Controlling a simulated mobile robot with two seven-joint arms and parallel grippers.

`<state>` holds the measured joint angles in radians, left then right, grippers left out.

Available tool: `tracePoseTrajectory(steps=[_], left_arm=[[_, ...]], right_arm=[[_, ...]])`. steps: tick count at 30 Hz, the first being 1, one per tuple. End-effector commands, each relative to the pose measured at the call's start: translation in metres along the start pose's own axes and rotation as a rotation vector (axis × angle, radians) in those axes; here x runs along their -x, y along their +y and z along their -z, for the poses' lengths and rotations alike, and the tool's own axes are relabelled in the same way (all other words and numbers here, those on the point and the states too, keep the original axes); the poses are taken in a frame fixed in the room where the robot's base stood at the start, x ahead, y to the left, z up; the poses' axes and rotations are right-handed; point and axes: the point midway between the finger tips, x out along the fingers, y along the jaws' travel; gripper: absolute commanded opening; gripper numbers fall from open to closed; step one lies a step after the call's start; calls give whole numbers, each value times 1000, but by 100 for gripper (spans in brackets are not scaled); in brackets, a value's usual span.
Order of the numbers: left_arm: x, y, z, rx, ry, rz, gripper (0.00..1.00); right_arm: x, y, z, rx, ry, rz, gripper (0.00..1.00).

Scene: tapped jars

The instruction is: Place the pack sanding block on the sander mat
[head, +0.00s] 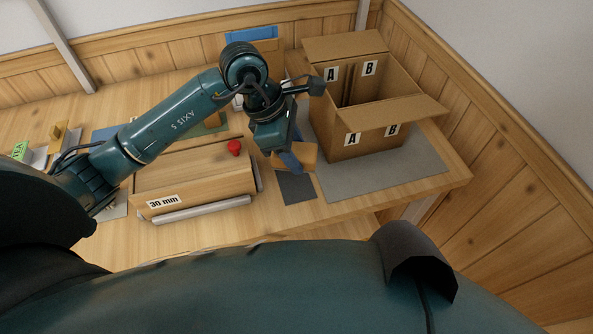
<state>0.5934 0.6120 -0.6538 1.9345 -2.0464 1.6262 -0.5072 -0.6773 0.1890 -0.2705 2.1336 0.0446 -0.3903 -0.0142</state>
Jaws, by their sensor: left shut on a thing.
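A tan block (309,155), which looks like the sanding block, is in my left gripper (291,161). The gripper's blue fingers point down and are shut on it, and they hide part of it. A small dark grey square mat (296,190), which looks like the sander mat, lies on the bench just below and in front of the block. The block overlaps the mat's far edge in the picture. I cannot tell whether it touches the mat or hangs above it. My right gripper is not in view.
An open cardboard box (365,146) with A and B labels stands on a large grey mat (425,165) to the right. A wooden case (200,178) marked 30 mm, with a red knob (234,148), is close on the left. A blue item (252,34) lies at the back.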

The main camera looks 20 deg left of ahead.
Motion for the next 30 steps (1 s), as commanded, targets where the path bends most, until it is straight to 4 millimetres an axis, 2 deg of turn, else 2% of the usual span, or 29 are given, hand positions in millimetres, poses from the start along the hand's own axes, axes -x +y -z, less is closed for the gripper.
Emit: tracePoseTrajectory(steps=[3,11,16,27,28,30], left_arm=[[-20,-1,8,1,0,5,27],[-41,-1,17,-1,1,4,27],[-63,0,26,-1,1,3,27],[-70,0,29,-4,1,0,27],[-68,0,28,-4,1,1,48],[-68,0,28,-4,1,1,53]], right_arm=[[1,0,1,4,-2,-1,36],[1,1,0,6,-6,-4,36],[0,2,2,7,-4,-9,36],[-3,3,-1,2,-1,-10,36],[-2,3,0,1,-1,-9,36],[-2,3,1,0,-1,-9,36]])
